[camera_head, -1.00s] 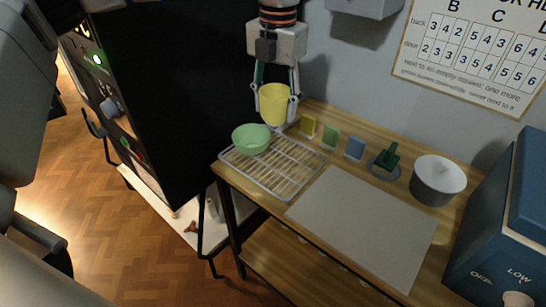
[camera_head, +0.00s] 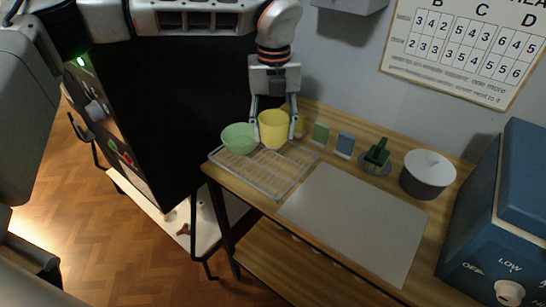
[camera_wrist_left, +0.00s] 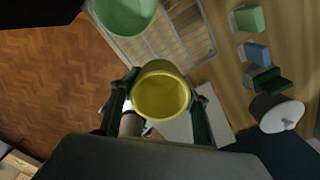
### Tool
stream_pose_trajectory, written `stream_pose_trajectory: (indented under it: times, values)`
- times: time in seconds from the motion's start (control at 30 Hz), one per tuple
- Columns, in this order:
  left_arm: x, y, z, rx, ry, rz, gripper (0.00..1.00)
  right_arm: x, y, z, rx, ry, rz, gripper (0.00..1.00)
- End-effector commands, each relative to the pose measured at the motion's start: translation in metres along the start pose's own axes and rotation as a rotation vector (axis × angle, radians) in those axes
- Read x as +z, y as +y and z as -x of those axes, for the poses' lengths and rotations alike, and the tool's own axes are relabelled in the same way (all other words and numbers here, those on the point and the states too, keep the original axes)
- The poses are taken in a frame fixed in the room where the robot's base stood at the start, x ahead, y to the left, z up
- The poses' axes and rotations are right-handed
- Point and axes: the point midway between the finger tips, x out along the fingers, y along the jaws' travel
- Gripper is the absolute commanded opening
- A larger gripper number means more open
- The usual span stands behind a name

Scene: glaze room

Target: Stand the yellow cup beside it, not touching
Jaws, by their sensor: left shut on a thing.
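The yellow cup (camera_head: 273,130) is upright between the fingers of my left gripper (camera_head: 269,138), which is shut on it. It also shows in the left wrist view (camera_wrist_left: 161,94), its opening facing the camera. In the head view it is at the back of the wire rack (camera_head: 262,186), just right of the green bowl (camera_head: 238,139). Their outlines nearly meet there, with a gripper finger in between. In the wrist view the bowl (camera_wrist_left: 124,14) is apart from the cup. I cannot tell whether the cup's base touches the rack. My right gripper is not in view.
A grey board (camera_head: 352,215) lies in front. A blue kiln-like box (camera_head: 500,230) stands at the right.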

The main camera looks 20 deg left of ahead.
Motion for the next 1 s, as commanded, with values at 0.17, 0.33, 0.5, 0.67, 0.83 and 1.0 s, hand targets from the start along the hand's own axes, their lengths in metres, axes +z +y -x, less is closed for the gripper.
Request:
stream_pose_trajectory:
  times: [0.17, 0.33, 0.5, 0.67, 0.83, 1.0]
  values:
    - [-0.001, 0.000, -0.036, 0.000, 0.003, -0.001, 0.21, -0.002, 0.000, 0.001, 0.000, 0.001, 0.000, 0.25]
    - [0.000, 0.000, -0.051, -0.001, -0.001, -0.001, 0.21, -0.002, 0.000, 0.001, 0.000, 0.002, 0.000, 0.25]
    - [-0.001, 0.000, -0.064, 0.001, 0.002, -0.001, 0.21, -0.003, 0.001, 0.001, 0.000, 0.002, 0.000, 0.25]
    - [-0.001, 0.000, -0.087, 0.000, 0.002, -0.001, 0.21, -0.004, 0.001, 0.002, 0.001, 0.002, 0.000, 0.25]
    - [0.000, 0.000, -0.095, -0.001, -0.001, -0.001, 0.21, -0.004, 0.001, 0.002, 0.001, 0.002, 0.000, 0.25]
    - [0.000, 0.000, -0.095, -0.001, 0.000, -0.001, 0.21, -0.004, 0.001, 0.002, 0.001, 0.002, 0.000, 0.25]
